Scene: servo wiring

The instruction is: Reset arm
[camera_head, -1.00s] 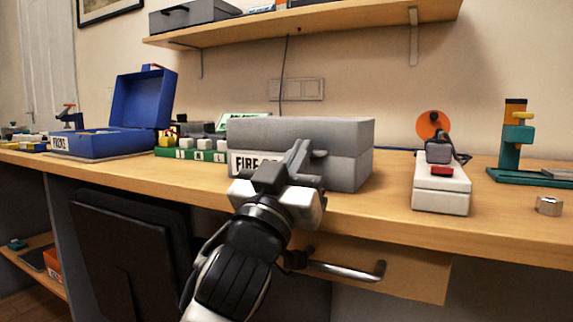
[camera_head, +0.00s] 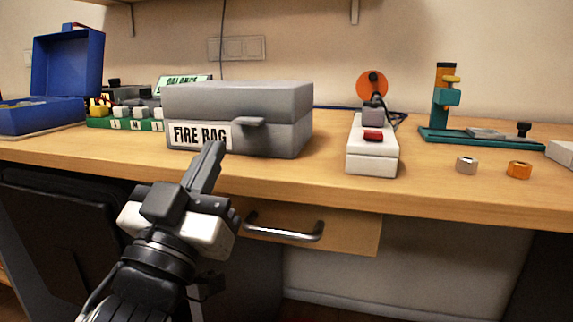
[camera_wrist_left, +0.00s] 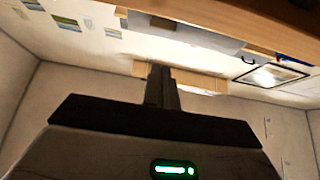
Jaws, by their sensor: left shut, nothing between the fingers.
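My left gripper (camera_head: 212,165) shows in the head view in front of the desk, its arm coming up from the lower left. Its fingers are together with nothing between them, pointing up and away in front of the grey box labelled FIRE BAG (camera_head: 275,137). A gap to the box cannot be judged surely. In the left wrist view the closed fingers (camera_wrist_left: 160,75) point toward the wall, with a wooden desk edge above. My right gripper is in neither view.
The wooden desk (camera_head: 300,180) has a drawer with a metal handle (camera_head: 285,233) close to my left gripper. On it stand a blue open case (camera_head: 66,75), a white device with a red switch (camera_head: 372,150), a teal stand (camera_head: 447,100), a silver nut (camera_head: 466,165) and an orange nut (camera_head: 518,170).

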